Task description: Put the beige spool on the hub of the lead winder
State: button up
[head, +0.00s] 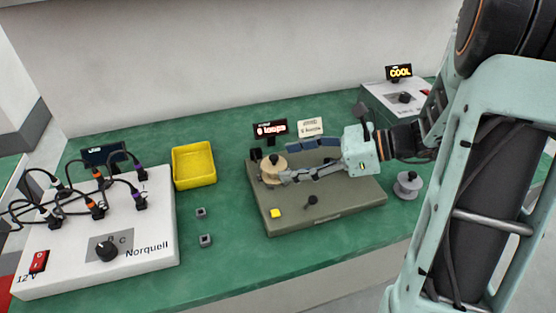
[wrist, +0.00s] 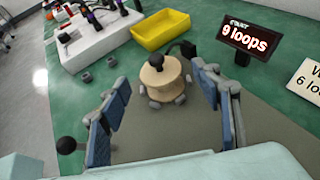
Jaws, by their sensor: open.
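The beige spool (head: 273,168) sits at the left back part of the olive lead winder (head: 345,205), and a dark knob tops it. In the wrist view the beige spool (wrist: 161,78) stands upright between my open fingers. The hub under it is hidden. My gripper (head: 284,176) reaches in from the right, with its fingertips beside the spool. In the wrist view my gripper (wrist: 165,108) has blue pads on both sides, with gaps to the spool.
A display (head: 270,130) reads 9 loops behind the winder. A yellow bin (head: 194,166), a white Norquell box (head: 105,235) with cables and two small grey blocks (head: 205,240) are left. A grey spool (head: 407,185) stands right of the winder. A black-knobbed crank (head: 311,200) is in front.

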jog(key=p+v, duration=0.1)
jog(key=v, duration=0.6)
jog(key=shift+s+d, duration=0.1)
jog(key=shift+d, duration=0.05)
